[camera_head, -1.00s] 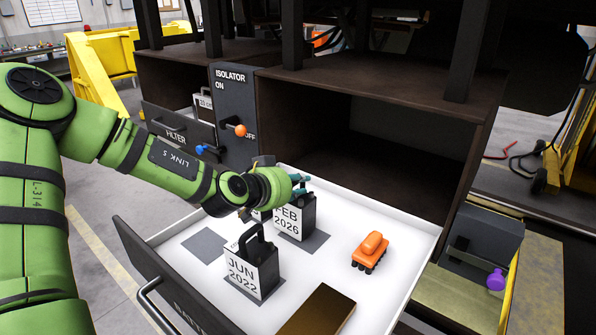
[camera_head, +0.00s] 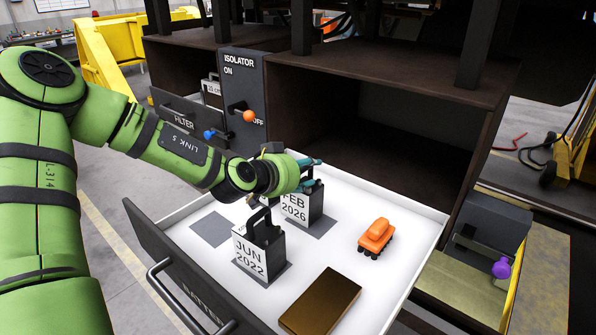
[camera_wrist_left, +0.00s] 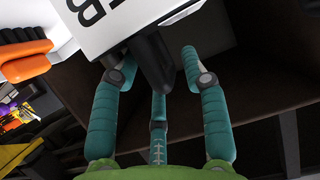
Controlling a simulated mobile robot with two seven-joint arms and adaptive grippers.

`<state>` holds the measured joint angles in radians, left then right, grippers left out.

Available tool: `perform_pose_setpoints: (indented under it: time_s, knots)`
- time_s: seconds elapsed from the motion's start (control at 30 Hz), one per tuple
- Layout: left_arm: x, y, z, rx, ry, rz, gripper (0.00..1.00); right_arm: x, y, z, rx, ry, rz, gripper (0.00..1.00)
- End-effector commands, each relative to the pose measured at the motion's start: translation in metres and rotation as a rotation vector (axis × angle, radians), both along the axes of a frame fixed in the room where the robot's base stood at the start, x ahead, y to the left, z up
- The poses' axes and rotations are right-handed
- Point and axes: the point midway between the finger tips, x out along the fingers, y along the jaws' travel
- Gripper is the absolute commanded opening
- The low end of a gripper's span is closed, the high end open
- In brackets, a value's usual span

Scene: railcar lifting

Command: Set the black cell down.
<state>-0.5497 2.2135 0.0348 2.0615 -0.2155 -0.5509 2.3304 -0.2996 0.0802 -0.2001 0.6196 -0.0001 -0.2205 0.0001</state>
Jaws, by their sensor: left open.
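The black cell labelled FEB 2026 (camera_head: 297,207) stands upright on a dark grey pad in the white-floored drawer (camera_head: 185,255). My left gripper (camera_head: 312,172) is at its top. In the left wrist view the teal fingers (camera_wrist_left: 155,75) are spread apart on either side of the black handle (camera_wrist_left: 150,62), with clear gaps. A second black cell labelled JUN 2022 (camera_head: 258,248) stands upright on another pad, nearer the drawer front. My wrist hides part of the FEB cell's label. My right gripper is not in view.
An empty grey pad (camera_head: 211,229) lies at the drawer's left. An orange wheeled item (camera_head: 376,238) and a brown-gold block (camera_head: 320,300) lie in the drawer. The isolator panel (camera_head: 239,95), with its orange-knobbed lever, stands behind my forearm. A purple knob (camera_head: 501,268) is at right.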

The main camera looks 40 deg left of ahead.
Motion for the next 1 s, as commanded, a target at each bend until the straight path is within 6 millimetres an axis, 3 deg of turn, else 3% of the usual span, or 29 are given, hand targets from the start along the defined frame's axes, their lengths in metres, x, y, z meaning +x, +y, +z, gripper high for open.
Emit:
perform_pose_setpoints:
  time_s: [0.17, 1.0]
  knots:
    - [-0.009, 0.002, 0.006, 0.0, -0.001, 0.002, 0.45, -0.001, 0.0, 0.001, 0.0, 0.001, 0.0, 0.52]
    - [-0.097, 0.005, 0.045, 0.004, -0.003, -0.001, 0.45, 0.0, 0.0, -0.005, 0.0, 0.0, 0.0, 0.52]
